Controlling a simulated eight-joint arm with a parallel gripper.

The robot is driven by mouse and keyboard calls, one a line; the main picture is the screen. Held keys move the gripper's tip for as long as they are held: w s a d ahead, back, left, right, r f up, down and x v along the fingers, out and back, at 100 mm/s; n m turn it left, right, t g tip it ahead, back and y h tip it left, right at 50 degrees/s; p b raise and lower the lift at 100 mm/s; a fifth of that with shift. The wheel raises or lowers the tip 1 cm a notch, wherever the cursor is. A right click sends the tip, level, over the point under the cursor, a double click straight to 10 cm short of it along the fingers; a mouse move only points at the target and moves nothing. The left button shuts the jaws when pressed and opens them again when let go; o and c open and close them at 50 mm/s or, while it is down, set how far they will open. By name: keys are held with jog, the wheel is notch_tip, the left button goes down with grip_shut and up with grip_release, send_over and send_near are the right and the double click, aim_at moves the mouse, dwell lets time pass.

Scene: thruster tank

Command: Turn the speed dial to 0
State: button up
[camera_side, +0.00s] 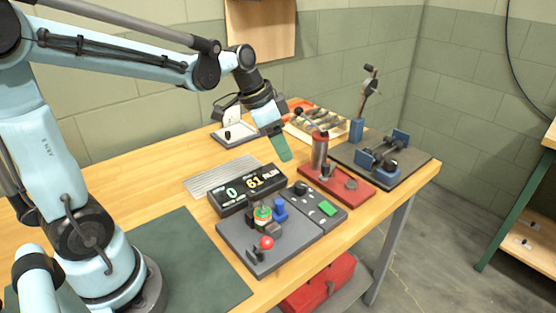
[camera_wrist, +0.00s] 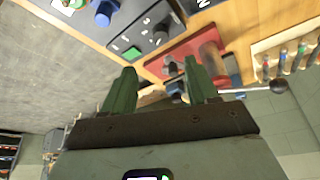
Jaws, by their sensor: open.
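My gripper (camera_side: 281,156) hangs fingers-down above the table, behind the dark control panel (camera_side: 331,217), touching nothing. In the wrist view its two green fingers (camera_wrist: 160,72) are spread apart with nothing held between them. The panel carries a green button (camera_side: 327,208) and a black knob (camera_side: 301,187), which looks like the speed dial. In the wrist view the panel's green button (camera_wrist: 132,53) and a dark knob (camera_wrist: 160,36) show beyond the left finger. The dial's marks are too small to read. A black display (camera_side: 248,191) shows a green 0 and yellow figures that look like 61.
A grey panel (camera_side: 240,236) with a red ball knob (camera_side: 267,242) and blue knob stands at the front. A dark plate with blue clamps (camera_side: 378,160) lies farther right.

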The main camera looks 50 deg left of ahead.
aim_at(300, 184)
jog(key=x, duration=1.2)
jog(key=shift+w, duration=0.1)
jog(key=c, duration=1)
jog(key=shift+c, duration=0.2)
jog(key=shift+n, duration=0.3)
jog(key=n+y, duration=0.1)
jog(key=n, duration=0.3)
jog(key=shift+d+t+y, duration=0.2)
jog(key=shift+t+y, duration=0.1)
jog(key=shift+y, duration=0.1)
jog(key=n+y, duration=0.2)
jog(key=n, duration=0.3)
jog(key=shift+d, duration=0.1)
